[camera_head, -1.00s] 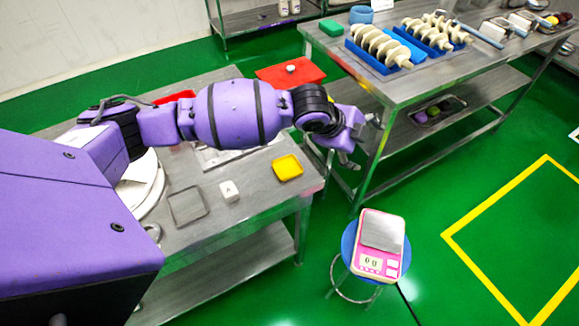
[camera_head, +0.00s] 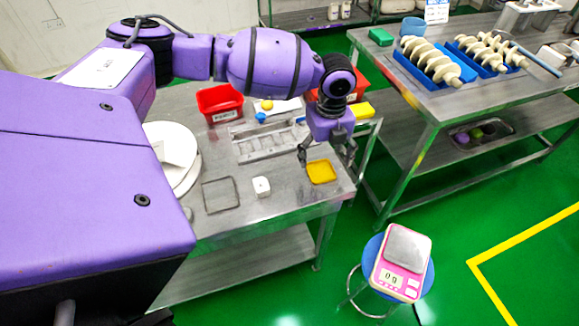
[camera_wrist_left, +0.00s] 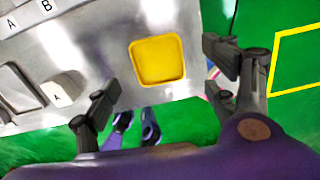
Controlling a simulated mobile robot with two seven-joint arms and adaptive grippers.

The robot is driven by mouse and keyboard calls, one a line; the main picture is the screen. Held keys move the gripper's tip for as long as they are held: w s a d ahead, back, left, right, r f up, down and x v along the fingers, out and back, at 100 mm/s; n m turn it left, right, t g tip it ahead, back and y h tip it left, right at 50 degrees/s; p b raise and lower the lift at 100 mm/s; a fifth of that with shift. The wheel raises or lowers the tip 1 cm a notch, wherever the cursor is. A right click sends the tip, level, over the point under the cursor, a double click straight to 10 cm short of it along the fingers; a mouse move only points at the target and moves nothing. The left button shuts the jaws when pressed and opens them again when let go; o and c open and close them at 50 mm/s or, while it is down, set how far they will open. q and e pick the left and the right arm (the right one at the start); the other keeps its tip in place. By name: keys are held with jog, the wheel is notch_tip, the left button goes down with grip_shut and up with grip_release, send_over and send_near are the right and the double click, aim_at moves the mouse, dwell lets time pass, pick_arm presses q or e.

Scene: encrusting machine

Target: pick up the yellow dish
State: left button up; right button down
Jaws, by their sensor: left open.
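The yellow dish (camera_head: 321,172) is a small square tray lying flat near the right end of the near steel table (camera_head: 285,195). My left gripper (camera_head: 327,158) hangs above and just behind the dish in the head view, fingers pointing down and spread. In the left wrist view the yellow dish (camera_wrist_left: 158,60) shows whole and empty, beyond and between the open fingers of the left gripper (camera_wrist_left: 165,85). The fingers are apart from the dish.
A white block (camera_head: 261,186) and a wire-edged square tray (camera_head: 220,195) lie left of the dish. A red bin (camera_head: 220,103) stands behind. A pink scale (camera_head: 402,262) sits on a blue stool (camera_head: 428,279) at the front right.

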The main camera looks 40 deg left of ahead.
aim_at(321, 172)
pick_arm(q)
notch_tip(321, 172, down, 4)
jog(key=shift+a+f, duration=0.1)
jog(key=shift+f, duration=0.05)
jog(key=c, duration=1.1)
jog(key=shift+r, duration=0.2)
jog(key=shift+r, duration=0.6)
jog(key=r, duration=0.2)
jog(key=shift+s+r, duration=0.3)
jog(key=shift+r, duration=0.05)
jog(key=s+d+r, duration=0.2)
jog(key=s+r, duration=0.1)
jog(key=s, duration=0.1)
jog(key=s+d+r+p, duration=0.1)
jog(key=s+r, duration=0.2)
jog(key=s, duration=0.1)
jog(key=s+d+r, duration=0.2)
jog(key=s+r, duration=0.1)
jog(key=s, duration=0.1)
jog(key=shift+s+d+p, duration=0.15)
jog(key=shift+d+p, duration=0.15)
jog(key=shift+d, duration=0.05)
jog(key=shift+f, duration=0.1)
